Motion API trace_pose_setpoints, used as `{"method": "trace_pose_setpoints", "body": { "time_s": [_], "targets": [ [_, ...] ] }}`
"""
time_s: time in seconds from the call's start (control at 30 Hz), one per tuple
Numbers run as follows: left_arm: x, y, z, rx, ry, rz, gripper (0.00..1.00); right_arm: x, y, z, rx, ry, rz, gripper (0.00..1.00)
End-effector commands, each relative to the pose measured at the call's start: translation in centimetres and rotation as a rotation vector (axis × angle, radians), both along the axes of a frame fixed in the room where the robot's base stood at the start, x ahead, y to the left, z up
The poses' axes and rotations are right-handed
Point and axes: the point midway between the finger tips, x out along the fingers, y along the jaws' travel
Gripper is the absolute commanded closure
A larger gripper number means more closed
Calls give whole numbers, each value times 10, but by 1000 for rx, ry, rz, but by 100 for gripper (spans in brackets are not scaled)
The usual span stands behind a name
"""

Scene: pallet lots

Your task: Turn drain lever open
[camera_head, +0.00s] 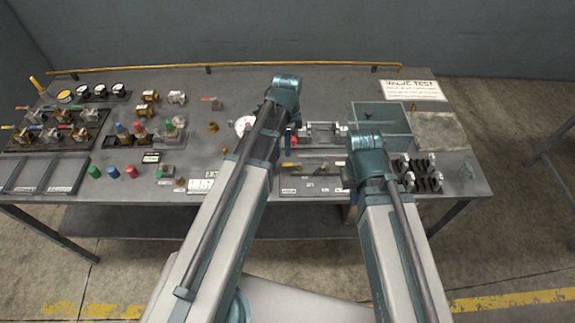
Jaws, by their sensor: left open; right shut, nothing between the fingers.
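I cannot tell for sure which part is the drain lever. A small yellow-orange lever (291,165) lies on the bench between my two arms, just in front of the metal test fixture (323,133). A red part shows at the fixture's left end, beside my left arm. My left arm reaches over the bench to the left of the fixture, and its far joint hides what is below it. My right arm ends in a bent joint at the fixture's right. The fingers of both grippers are hidden behind my arms.
Valves (149,97) and coloured caps (131,171) fill the left of the bench (228,88). A teal tray (386,115) and a "VALVE TEST" sign (412,90) stand at the right. Black clamps (428,182) lie near the right front. A yellow rail (240,66) runs along the back.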

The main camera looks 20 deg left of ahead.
Motion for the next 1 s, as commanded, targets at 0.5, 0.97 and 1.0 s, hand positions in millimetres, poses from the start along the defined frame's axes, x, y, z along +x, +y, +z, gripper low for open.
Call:
{"method": "trace_pose_setpoints", "body": {
  "time_s": [0.5,0.97,1.0],
  "targets": [
    [0,0,-78,0,0,0,53,0,0,-78,0,0,-2,100],
    [0,0,-85,0,0,0,55,0,0,-85,0,0,-2,100],
    [0,0,-85,0,0,0,62,0,0,-85,0,0,-2,100]
  ]
}}
